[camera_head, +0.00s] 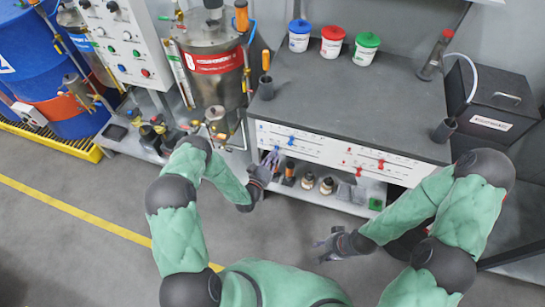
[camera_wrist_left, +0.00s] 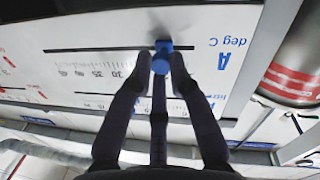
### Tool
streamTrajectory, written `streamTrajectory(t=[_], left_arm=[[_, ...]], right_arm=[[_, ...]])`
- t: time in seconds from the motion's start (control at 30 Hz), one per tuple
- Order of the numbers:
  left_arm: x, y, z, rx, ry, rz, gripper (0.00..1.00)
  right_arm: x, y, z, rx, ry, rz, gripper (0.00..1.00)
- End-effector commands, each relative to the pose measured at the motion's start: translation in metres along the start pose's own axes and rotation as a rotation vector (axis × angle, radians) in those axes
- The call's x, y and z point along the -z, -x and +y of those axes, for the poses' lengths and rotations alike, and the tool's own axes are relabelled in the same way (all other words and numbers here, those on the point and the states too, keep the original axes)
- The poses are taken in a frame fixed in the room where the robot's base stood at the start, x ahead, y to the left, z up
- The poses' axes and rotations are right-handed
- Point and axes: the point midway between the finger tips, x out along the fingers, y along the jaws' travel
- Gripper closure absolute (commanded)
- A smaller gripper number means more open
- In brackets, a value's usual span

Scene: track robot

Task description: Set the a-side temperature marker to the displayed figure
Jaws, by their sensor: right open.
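The marker panel (camera_head: 330,148) is the white front of the grey bench, with slots and printed scales. In the left wrist view a blue marker (camera_wrist_left: 162,58) sits on a slot beside the "deg C" and blue "A" print. My left gripper (camera_wrist_left: 162,68) has its fingertips on either side of this marker; whether they press on it is unclear. In the head view my left gripper (camera_head: 268,165) is at the panel's left end. Another blue marker (camera_head: 291,140) is on the upper slot. My right gripper (camera_head: 328,246) is open and empty, well below the panel. The displayed figure is not legible.
Red markers (camera_head: 381,163) are on the panel's right half. Small items, including a green block (camera_head: 376,203), stand on the shelf below. A steel vessel with a red band (camera_head: 213,62) stands left of the bench. Floor in front is clear.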

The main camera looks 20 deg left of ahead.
Motion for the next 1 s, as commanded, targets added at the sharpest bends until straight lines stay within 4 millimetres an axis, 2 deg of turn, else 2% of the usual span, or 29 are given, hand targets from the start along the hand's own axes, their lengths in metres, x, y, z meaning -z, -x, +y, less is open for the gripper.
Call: streamTrajectory(t=[0.17,0.5,0.77,0.8,0.83,0.87,1.0], left_arm=[[-0.001,-0.001,0.003,-0.001,0.0,0.001,1.0],[-0.015,-0.007,0.037,-0.004,0.001,0.002,1.0],[-0.014,-0.007,0.037,-0.001,0.0,0.003,1.0],[-0.014,-0.007,0.037,-0.001,0.0,0.003,0.7],[-0.014,-0.007,0.037,-0.001,0.0,0.003,0.61],[-0.014,-0.007,0.036,-0.001,0.0,0.003,0.57],[-0.014,-0.007,0.036,-0.001,0.001,0.002,0.57]], right_arm=[[0.0,0.0,0.0,0.0,0.0,0.0,0.57],[0.0,-0.003,0.001,0.0,0.0,0.0,0.57],[0.0,-0.003,0.001,0.0,0.0,0.0,0.57],[0.0,-0.003,0.001,0.0,0.0,0.0,0.57],[0.0,-0.003,0.001,0.0,0.0,0.0,0.57],[0.0,-0.003,0.001,0.0,0.0,0.0,0.57],[0.0,-0.003,0.001,0.0,0.0,0.0,0.57]])
